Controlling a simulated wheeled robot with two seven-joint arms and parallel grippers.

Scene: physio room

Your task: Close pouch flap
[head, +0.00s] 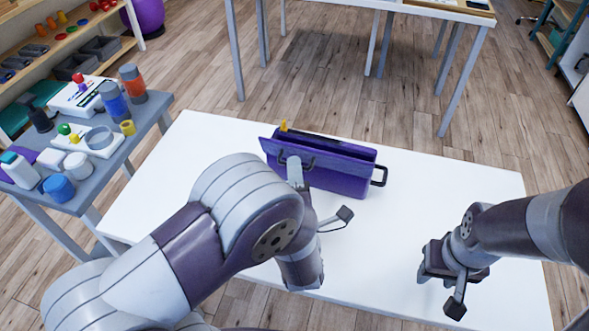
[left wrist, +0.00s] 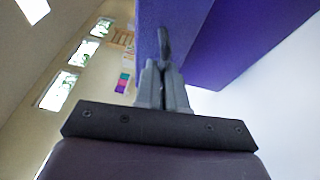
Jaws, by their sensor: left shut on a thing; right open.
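The purple pouch (head: 345,184) stands on the white table, long and box-like, with a dark handle (head: 380,176) at its right end. Its purple flap (head: 268,146) is a panel on the side near me, standing apart from the far rim, with a dark gap between. A small yellow piece (head: 283,126) shows at the far left rim. My left gripper (head: 294,168) is shut on the dark flap handle (head: 308,163); the left wrist view shows its fingers (left wrist: 163,80) closed on that handle (left wrist: 164,45). My right gripper (head: 438,280) is open and empty over the table's near right.
The white table (head: 450,190) is otherwise bare, with free room right and left of the pouch. A grey side table (head: 155,105) with bottles, tubs and boxes stands at the left. A shelf (head: 75,40) and another table (head: 400,8) stand farther back.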

